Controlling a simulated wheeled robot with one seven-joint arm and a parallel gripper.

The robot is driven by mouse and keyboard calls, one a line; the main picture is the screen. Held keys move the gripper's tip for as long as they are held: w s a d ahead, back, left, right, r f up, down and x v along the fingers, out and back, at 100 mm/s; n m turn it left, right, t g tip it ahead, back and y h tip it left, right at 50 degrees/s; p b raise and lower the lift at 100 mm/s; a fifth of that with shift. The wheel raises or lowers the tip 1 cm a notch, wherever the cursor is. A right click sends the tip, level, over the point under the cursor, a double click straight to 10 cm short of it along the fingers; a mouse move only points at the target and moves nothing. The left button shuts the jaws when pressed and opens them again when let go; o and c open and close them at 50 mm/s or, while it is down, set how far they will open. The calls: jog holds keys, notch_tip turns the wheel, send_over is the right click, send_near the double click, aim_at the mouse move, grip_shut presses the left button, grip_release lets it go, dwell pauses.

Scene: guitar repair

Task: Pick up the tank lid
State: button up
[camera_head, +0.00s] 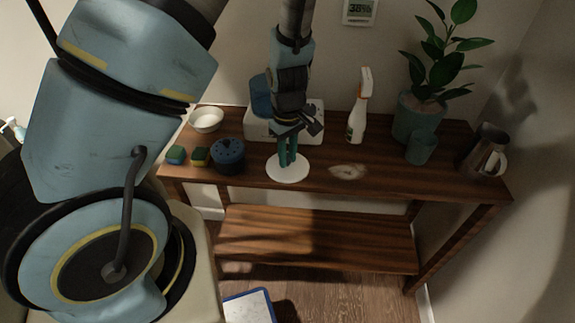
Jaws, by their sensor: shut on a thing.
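The tank lid (287,174) looks like a flat white round disc, seen over the front part of the wooden table. My gripper (287,158) points down from above with its green fingers at the middle of the disc. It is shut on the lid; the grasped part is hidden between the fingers. I cannot tell whether the disc touches the table or hangs just above it. A blue tank (261,97) stands behind on a white base (257,129), partly hidden by my arm.
On the wooden table (385,185), a white bowl (207,119), two sponges (175,155) and a dark blue round container (229,154) are left of the lid. To the right are a spray bottle (357,115), a potted plant (414,118), a green cup (421,147) and a metal pitcher (484,150).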

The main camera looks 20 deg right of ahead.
grip_shut()
